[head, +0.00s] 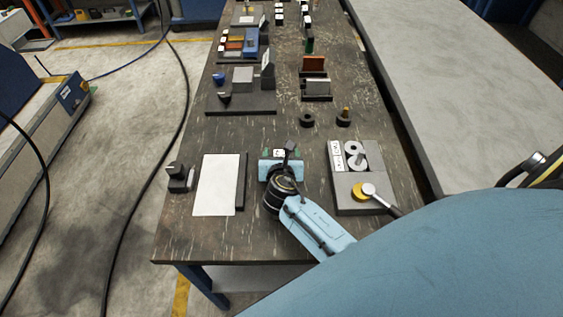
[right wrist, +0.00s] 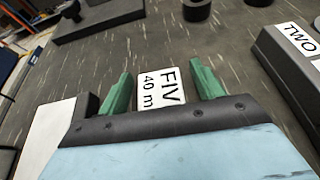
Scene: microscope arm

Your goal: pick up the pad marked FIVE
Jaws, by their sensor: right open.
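The pad marked FIVE (right wrist: 160,88) shows in the right wrist view as a white face with black letters reading "FIV" and "40 m"; its near end is hidden behind my gripper. In the head view it is a small white patch (head: 279,153) on the dark table. My right gripper (right wrist: 161,70) is open, with one green finger on each side of the pad and a visible gap to both. In the head view the right gripper (head: 281,154) is over the table between a white sheet and a grey fixture. My left gripper is not in view.
A label reading "TWO" (right wrist: 298,37) shows in the wrist view.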

